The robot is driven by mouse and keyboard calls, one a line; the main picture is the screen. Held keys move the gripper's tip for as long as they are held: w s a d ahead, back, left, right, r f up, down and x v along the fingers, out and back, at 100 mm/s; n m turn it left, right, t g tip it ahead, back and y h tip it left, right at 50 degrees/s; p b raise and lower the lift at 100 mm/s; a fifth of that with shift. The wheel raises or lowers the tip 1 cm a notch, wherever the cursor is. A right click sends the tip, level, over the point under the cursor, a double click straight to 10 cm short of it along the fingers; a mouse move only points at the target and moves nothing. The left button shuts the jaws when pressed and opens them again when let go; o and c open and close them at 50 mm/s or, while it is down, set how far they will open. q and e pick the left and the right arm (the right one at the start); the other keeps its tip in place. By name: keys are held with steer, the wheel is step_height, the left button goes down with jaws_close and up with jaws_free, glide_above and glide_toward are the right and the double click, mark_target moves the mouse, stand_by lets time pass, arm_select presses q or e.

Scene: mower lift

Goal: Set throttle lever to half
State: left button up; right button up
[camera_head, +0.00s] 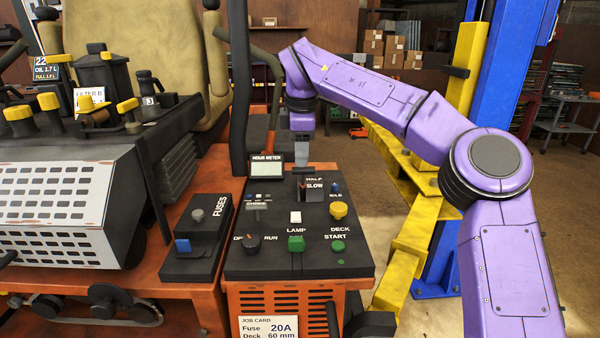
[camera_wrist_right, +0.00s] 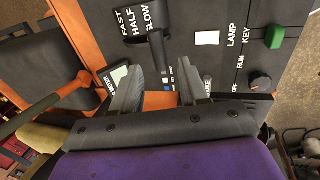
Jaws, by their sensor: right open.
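The throttle lever (camera_head: 301,190) stands on the black control panel (camera_head: 262,222), beside the SLOW label with the HALF label above it. In the right wrist view the dark lever (camera_wrist_right: 158,46) shows nearest SLOW, with FAST and HALF to the left. My right gripper (camera_head: 302,158) hangs beyond the panel's far edge, behind the lever. In the right wrist view its two fingers (camera_wrist_right: 160,88) are apart and empty, and the lever stands clear ahead of them. My left gripper is out of view.
The hour meter (camera_head: 266,168) rises at the panel's back left, near my gripper. A yellow knob (camera_head: 338,210), a green button (camera_head: 296,243) and a key switch (camera_head: 252,242) sit on the panel. A blue and yellow lift post (camera_head: 485,70) stands at right.

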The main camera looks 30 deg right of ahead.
mark_target(301, 170)
steer(key=p+x, duration=0.1)
steer(key=x, duration=0.5)
steer(key=shift+d+f, duration=0.1)
steer(key=shift+d, duration=0.05)
steer(key=shift+f, duration=0.25)
